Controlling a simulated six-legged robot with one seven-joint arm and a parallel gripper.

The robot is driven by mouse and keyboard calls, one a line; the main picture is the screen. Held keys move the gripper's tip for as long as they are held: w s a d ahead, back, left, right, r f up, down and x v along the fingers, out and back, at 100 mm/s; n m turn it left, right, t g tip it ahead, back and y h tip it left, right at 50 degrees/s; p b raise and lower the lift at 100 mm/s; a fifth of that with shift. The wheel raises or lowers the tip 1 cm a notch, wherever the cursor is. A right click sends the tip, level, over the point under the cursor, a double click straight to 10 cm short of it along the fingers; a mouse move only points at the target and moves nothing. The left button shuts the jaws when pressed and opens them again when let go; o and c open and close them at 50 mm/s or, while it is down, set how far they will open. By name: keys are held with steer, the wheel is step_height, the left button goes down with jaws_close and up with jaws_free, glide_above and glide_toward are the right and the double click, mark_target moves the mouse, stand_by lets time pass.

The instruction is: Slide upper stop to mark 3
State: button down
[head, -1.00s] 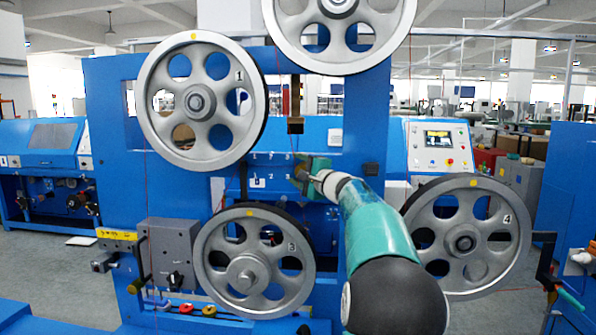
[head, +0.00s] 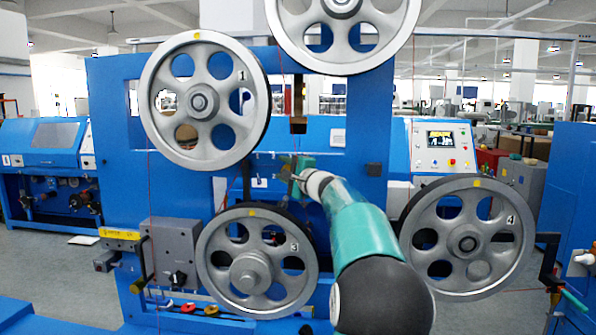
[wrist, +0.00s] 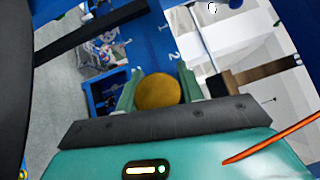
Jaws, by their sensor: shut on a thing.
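A round brass-yellow knob (wrist: 158,92), which I take to be the upper stop's, sits between the two green fingers of my gripper (wrist: 159,86) in the wrist view. The fingers are shut on it, one on each side. In the head view my gripper (head: 296,168) is at the blue panel (head: 345,205), above pulley 3 (head: 246,284) and right of pulley 1 (head: 160,135). There the fingers hide the knob.
Pulley 4 (head: 425,268) stands to the right of my arm, and another large pulley (head: 392,45) hangs above. A dark vertical bar (head: 298,105) ends just above my gripper. A grey box with a knob (head: 170,245) is at lower left. An orange-red line crosses the wrist view's lower right.

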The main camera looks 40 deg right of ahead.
steer(key=shift+w+a, duration=0.1)
steer(key=shift+w, duration=0.05)
steer(key=c, duration=0.9)
jaws_free()
steer(key=s+a+f, duration=0.1)
steer(key=s, duration=1.2)
steer(key=shift+s+a+f, duration=0.2)
steer(key=shift+s+a, duration=0.1)
steer(key=shift+a, duration=0.05)
